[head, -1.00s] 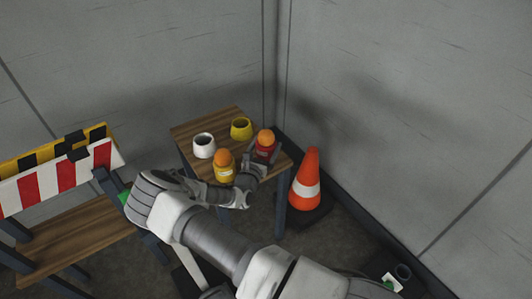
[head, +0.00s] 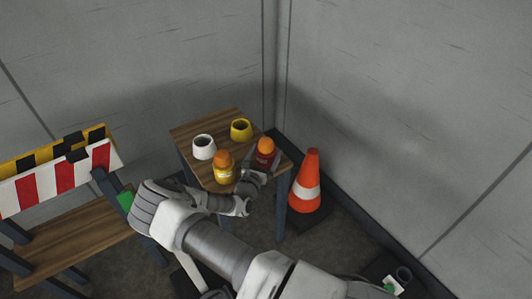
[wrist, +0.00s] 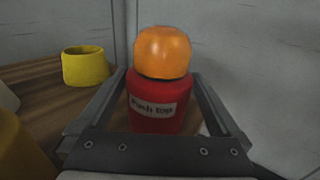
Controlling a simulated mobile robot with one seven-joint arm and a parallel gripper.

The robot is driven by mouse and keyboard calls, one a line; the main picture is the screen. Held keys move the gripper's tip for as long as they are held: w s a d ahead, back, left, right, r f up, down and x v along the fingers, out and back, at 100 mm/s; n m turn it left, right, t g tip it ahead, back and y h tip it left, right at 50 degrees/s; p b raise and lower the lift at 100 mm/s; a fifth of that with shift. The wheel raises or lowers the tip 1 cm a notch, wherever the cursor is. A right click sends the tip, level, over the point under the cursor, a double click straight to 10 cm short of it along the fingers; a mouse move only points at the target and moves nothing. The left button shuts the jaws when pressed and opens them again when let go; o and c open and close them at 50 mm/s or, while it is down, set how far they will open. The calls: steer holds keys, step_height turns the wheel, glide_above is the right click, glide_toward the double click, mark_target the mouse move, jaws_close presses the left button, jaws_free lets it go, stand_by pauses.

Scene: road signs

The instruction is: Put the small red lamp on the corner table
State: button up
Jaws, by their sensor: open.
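The small red lamp (head: 265,158) has an orange dome and a white label. It stands upright on the corner table (head: 188,133), near its right corner. In the wrist view the red lamp (wrist: 160,115) is straight ahead, with one finger on each side of its line and gaps to both. My gripper (head: 262,174) is open at the near side of the lamp; its fingers (wrist: 160,82) also show in the wrist view. How far the fingertips reach along the lamp is hard to tell.
A yellow lamp with an orange dome (head: 224,172) stands close left of my gripper. A white pot (head: 204,148) and a yellow pot (head: 241,130) stand behind. A traffic cone (head: 306,182) is right of the table, a striped barrier (head: 66,176) at left. Walls close the corner.

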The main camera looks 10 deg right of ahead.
steer(key=p+v, duration=0.2)
steer(key=v, duration=0.9)
steer(key=s+d+r+m+g+h, duration=0.1)
steer(key=s+d+r+m+g, duration=0.4)
steer(key=r+m+g, duration=0.3)
steer(key=s+d+r+m+g, duration=0.5)
steer(key=r+m+g, duration=0.1)
steer(key=r+m, duration=0.4)
steer(key=s+a+r+m+t+y, duration=0.2)
steer(key=s+r+m+y, duration=0.3)
steer(key=s+r, duration=0.4)
steer(key=s+a+r+m+t+y, duration=0.2)
steer(key=s+r+m+y, duration=0.3)
steer(key=s+r, duration=0.4)
steer(key=shift+a+r+m+y, duration=0.3)
steer(key=shift+a+r+m, duration=0.15)
steer(key=shift+r+m, duration=0.3)
step_height(320, 180, up, 9)
steer(key=p, duration=0.8)
